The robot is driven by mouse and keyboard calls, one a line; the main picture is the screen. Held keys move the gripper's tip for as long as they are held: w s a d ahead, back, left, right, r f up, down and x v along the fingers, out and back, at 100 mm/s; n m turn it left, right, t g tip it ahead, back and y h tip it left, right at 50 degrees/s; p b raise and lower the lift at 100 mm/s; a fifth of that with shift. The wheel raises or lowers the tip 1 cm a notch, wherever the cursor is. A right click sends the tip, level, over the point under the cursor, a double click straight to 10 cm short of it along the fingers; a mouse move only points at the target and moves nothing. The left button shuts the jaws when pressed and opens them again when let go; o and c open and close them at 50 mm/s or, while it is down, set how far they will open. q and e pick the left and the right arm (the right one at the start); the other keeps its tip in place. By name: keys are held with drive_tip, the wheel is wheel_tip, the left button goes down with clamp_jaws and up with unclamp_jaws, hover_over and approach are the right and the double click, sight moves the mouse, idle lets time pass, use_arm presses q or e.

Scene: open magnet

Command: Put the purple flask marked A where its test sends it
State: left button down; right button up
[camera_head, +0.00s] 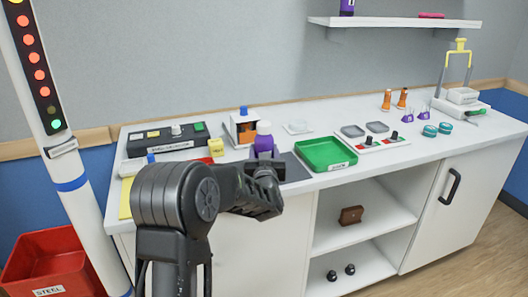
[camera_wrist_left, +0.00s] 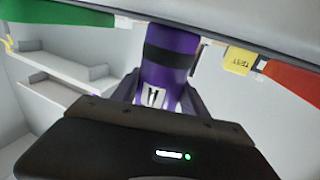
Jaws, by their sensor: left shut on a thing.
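The purple flask (camera_head: 264,139) has a pale lilac cap and stands upright near the counter's front edge, left of the green tray. My left gripper (camera_head: 264,170) is shut on it from the front. In the left wrist view the flask (camera_wrist_left: 169,65) sits between the fingers, with a dark band and a small white label whose letter is hard to read. Its base is hidden, so I cannot tell whether it touches the counter. A yellow block (camera_wrist_left: 238,60) marked TEST is beside it; the block also shows in the head view (camera_head: 216,147). My right gripper is out of view.
A green labelled tray (camera_head: 325,165) lies right of a dark mat (camera_head: 296,170). A black instrument box (camera_head: 150,144) is at left. A red bin (camera_head: 40,243) marked STEEL stands on the floor beside a lamp column (camera_head: 62,170). Small orange and purple vessels stand far right.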

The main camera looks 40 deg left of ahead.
use_arm(q)
drive_tip(key=c, duration=0.6)
unclamp_jaws()
drive_tip(key=shift+r, duration=0.1)
drive_tip(key=shift+r+p, duration=0.1)
drive_tip(key=shift+p, duration=0.2)
drive_tip(key=b+v, duration=0.1)
drive_tip(key=v, duration=1.1)
drive_tip(key=shift+o, duration=0.5)
